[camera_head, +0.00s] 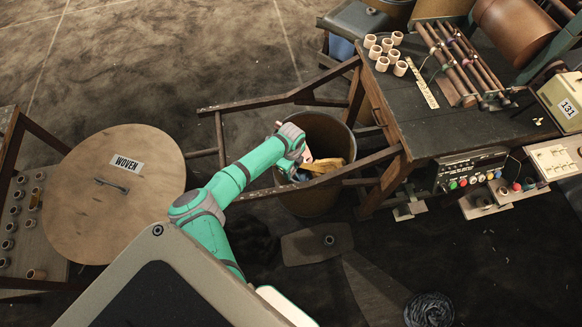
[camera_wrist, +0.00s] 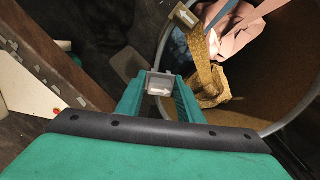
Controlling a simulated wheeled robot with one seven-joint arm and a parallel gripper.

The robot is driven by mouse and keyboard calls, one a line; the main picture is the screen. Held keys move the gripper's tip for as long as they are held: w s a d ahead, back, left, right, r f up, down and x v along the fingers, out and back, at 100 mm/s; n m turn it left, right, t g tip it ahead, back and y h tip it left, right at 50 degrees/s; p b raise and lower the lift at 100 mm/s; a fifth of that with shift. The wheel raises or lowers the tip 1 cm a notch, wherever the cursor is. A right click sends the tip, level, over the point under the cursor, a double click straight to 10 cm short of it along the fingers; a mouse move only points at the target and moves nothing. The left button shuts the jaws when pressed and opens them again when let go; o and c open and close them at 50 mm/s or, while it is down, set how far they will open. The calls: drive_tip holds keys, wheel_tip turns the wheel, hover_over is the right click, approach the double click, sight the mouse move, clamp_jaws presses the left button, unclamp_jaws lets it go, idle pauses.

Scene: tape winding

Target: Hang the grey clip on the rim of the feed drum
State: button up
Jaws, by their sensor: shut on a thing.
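My gripper (camera_wrist: 160,92) is shut on the grey clip (camera_wrist: 160,84), a small pale block between its two green fingertips. The open brown drum, seemingly the feed drum, shows its rim (camera_wrist: 285,122) in the wrist view; in the head view its wall (camera_head: 308,203) stands mid-picture. The clip is close to the left part of this rim in the wrist view; I cannot tell whether they touch. In the head view my wrist hides the clip and part of the rim.
Gold tape (camera_wrist: 212,92) and pink strips (camera_wrist: 240,30) lie in the drum. A wooden frame (camera_head: 285,100) surrounds the drum. A workbench (camera_head: 440,125) stands right; a round lid marked WOVEN (camera_head: 110,215) lies left.

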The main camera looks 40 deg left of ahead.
drive_tip(key=shift+f, duration=2.3)
drive_tip(key=o, duration=1.1)
wheel_tip(320, 180, up, 11)
drive_tip(key=shift+f, duration=0.1)
drive_tip(key=shift+w, duration=0.1)
